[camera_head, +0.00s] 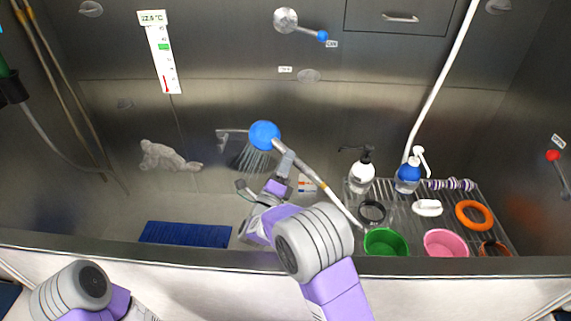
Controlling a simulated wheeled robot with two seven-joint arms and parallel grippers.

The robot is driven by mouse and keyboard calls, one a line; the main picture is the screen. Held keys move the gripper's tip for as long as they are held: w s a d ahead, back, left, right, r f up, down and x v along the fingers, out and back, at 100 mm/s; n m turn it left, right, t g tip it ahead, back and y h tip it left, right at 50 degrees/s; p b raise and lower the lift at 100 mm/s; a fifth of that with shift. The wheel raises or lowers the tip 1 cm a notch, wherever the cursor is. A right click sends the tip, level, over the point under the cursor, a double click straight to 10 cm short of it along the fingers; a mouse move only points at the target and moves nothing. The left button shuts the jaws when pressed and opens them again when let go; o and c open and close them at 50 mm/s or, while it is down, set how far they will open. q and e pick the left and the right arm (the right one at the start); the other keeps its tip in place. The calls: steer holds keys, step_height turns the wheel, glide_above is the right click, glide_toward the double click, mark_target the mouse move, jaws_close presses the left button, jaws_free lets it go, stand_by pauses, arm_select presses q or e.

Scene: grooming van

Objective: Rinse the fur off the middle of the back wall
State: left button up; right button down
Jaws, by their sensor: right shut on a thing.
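My right gripper (285,165) is shut on the handle of a rinsing wand (319,182) in front of the back wall (230,60). Thin pale streaks that look like water spray (252,158) fall beside the ball. A grey, lumpy fur-like patch (168,157) shows low on the left.
A wire rack (495,220) on the right holds a white pump bottle (362,177), a blue pump bottle (407,178), a green bowl (385,242), a pink bowl (445,243) and an orange ring (474,215). A blue mat (186,234) lies left. The tub's front edge (440,266) runs across.

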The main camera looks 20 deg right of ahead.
step_height(320, 180, up, 6)
steer(key=shift+r+p, duration=0.15)
steer(key=shift+p, duration=0.25)
